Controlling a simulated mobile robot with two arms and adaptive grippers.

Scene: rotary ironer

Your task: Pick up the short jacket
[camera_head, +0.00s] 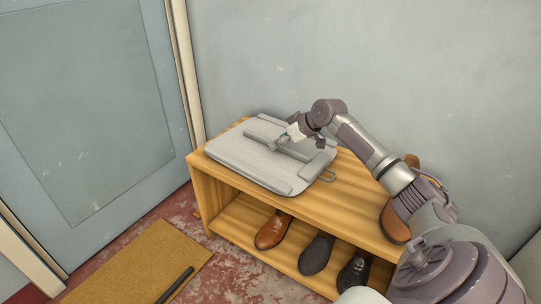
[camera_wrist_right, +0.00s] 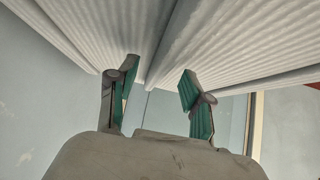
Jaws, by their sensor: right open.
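The short jacket (camera_head: 245,162) appears as a light grey, ribbed, flat folded garment on top of a wooden shoe bench (camera_head: 352,195). My right gripper (camera_head: 293,134) is over the jacket's far middle part in the head view. In the right wrist view, the gripper's two green-padded fingers (camera_wrist_right: 158,76) are spread apart with nothing gripped between them. The ribbed pale cloth (camera_wrist_right: 215,45) fills the top of that view, close to the fingertips; whether they touch it I cannot tell. My left gripper is out of view.
Brown (camera_head: 273,230) and dark shoes (camera_head: 316,254) stand on the bench's lower shelf. Another brown shoe (camera_head: 394,226) is on top, partly behind my right arm. A wall is close behind the bench. A tan mat (camera_head: 135,262) with a dark bar (camera_head: 175,285) lies before the door.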

